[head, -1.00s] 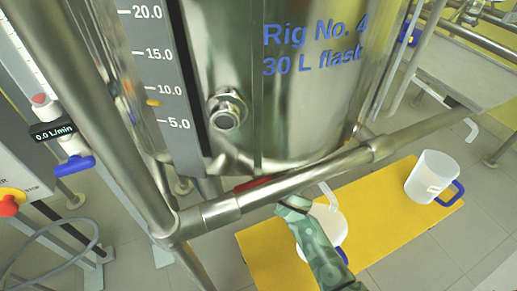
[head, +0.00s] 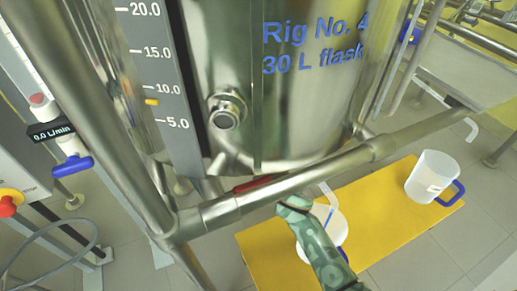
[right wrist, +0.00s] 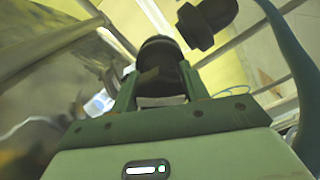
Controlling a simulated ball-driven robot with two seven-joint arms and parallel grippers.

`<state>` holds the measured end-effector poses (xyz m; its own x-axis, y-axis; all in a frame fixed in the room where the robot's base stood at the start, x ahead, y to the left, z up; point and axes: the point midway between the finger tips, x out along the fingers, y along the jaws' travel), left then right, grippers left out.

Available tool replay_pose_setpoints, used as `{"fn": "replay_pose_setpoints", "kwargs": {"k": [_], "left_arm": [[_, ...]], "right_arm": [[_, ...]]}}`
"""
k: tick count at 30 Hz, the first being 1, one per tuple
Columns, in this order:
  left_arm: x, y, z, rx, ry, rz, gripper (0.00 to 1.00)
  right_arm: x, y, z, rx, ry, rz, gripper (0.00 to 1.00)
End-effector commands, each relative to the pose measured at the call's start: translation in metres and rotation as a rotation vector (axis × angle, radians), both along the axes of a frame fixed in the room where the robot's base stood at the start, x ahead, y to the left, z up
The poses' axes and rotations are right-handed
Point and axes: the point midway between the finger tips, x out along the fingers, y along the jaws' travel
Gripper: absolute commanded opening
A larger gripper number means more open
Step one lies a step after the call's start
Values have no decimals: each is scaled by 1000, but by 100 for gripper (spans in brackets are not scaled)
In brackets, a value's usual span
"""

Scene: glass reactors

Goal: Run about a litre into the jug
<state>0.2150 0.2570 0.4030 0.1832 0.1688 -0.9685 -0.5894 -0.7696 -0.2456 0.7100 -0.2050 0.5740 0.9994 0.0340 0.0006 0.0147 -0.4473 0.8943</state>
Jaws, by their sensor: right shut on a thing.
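A white jug (head: 334,232) stands on the yellow mat (head: 385,222), partly hidden by my right arm. A pale bent spout (head: 327,190) ends above it. A thin blue streak (head: 329,214) shows below the spout, at the jug's mouth. The steel flask (head: 290,110) is above, with a red part (head: 252,184) at its underside behind the frame bar. In the right wrist view, my right gripper (right wrist: 160,82) is shut on a dark rounded part (right wrist: 160,58); the head view hides where it grips. My left gripper is out of view.
A second white jug (head: 430,175) with a blue handle stands at the mat's right end. A thick steel frame bar (head: 300,180) crosses before the flask. A flow meter (head: 58,129) reading 0.0 L/min and a red stop button (head: 8,206) are at left.

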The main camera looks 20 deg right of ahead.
Motion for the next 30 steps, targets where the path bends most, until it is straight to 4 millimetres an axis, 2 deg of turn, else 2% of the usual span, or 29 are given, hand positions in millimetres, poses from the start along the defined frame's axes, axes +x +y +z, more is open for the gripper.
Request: {"fn": "replay_pose_setpoints", "kwargs": {"k": [21, 30], "left_arm": [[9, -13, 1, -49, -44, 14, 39], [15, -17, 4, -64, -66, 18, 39]], "right_arm": [[-1, 1, -3, -675, -17, 4, 22], [-2, 1, -3, -901, -23, 5, 22]]}}
